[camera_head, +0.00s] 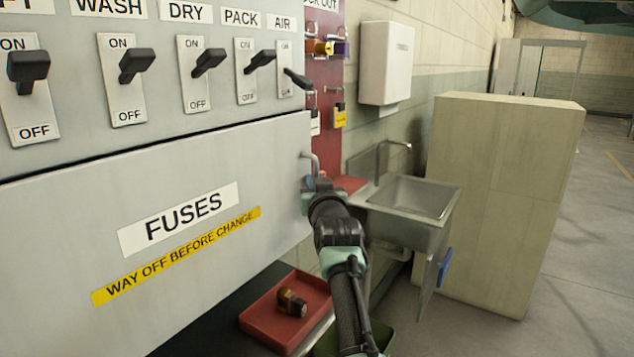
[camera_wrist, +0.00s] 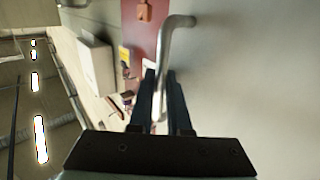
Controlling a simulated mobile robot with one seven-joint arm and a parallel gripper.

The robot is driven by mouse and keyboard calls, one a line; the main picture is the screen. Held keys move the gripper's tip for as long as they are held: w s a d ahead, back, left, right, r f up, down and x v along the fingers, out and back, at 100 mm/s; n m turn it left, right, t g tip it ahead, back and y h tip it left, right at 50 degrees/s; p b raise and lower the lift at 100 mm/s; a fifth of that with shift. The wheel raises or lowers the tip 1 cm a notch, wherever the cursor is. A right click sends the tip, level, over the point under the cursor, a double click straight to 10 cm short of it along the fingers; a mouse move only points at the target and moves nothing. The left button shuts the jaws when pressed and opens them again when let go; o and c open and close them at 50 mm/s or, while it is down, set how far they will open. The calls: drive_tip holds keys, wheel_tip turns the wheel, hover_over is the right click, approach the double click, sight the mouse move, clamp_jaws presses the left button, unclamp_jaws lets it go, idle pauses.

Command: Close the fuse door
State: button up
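The fuse door (camera_head: 250,165) is a large grey panel with a "FUSES" label and a yellow "WAY OFF BEFORE CHANGE" strip. A dark gap runs along its top edge below the switch panel; how far it stands open is hard to tell. Its bent metal handle (camera_head: 312,160) sits near the right edge. My gripper (camera_head: 313,184) is at the handle's lower part. In the wrist view, the handle (camera_wrist: 168,48) runs down between the two dark fingers (camera_wrist: 160,92), which stand close on either side of it and look shut on it. The exact contact is partly hidden.
The switch panel (camera_head: 160,115) with several levers is above the door. A red lockout board (camera_head: 326,75), a sink (camera_head: 412,197) and a beige cabinet (camera_head: 500,200) stand to the right. A red tray (camera_head: 262,322) with a dark cylinder (camera_head: 291,302) lies below.

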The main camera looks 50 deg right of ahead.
drive_tip(key=shift+o, duration=0.8)
drive_tip(key=shift+w+a+r, duration=0.25)
drive_tip(key=shift+a+r, duration=0.05)
drive_tip(key=shift+a+f, duration=0.1)
drive_tip(key=shift+f, duration=0.1)
drive_tip(key=v, duration=1.2)
drive_tip(key=shift+s, duration=0.6)
